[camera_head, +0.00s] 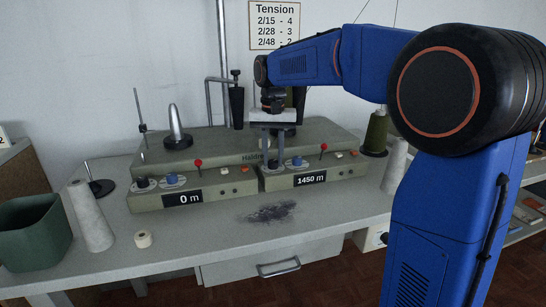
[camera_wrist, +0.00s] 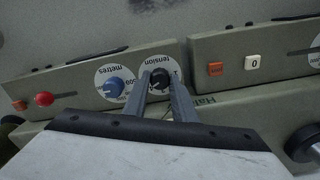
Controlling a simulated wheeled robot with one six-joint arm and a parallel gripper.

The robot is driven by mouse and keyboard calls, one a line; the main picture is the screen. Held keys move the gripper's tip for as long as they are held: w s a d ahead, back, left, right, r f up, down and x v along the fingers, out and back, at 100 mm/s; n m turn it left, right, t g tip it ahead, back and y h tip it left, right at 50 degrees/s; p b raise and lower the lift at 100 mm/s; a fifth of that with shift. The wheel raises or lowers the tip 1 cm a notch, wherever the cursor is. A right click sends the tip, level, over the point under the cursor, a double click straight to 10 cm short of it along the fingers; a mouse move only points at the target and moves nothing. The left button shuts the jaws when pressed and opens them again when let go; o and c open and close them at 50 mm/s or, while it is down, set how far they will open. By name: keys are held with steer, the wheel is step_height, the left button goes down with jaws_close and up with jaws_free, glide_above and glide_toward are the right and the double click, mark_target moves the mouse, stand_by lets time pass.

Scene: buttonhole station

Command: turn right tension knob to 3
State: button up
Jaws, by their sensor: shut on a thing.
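The right tension knob (camera_wrist: 160,76) is a small black knob on a white dial marked "tension"; the wrist view shows it upside down. My gripper (camera_wrist: 160,84) has its two grey fingers closed on either side of this knob. In the head view my gripper (camera_head: 273,163) points down at the left end of the right winding unit (camera_head: 315,171), whose display reads 1450 m. A wall card (camera_head: 274,25) headed "Tension" lists 2/15 - 4, 2/28 - 3 and 2/48 - 2.
A blue metres knob (camera_wrist: 115,87) sits close beside the tension knob. The right unit also has a red-tipped lever (camera_head: 323,148). The left unit (camera_head: 190,192) reads 0 m.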

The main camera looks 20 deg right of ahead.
mark_target(273, 161)
steer(key=n, duration=0.6)
steer(key=shift+n, duration=0.3)
steer(key=n, duration=0.6)
stand_by(0.4)
steer(key=o, duration=1)
steer(key=shift+o, duration=0.2)
step_height(273, 161, up, 17)
steer(key=shift+r, duration=0.2)
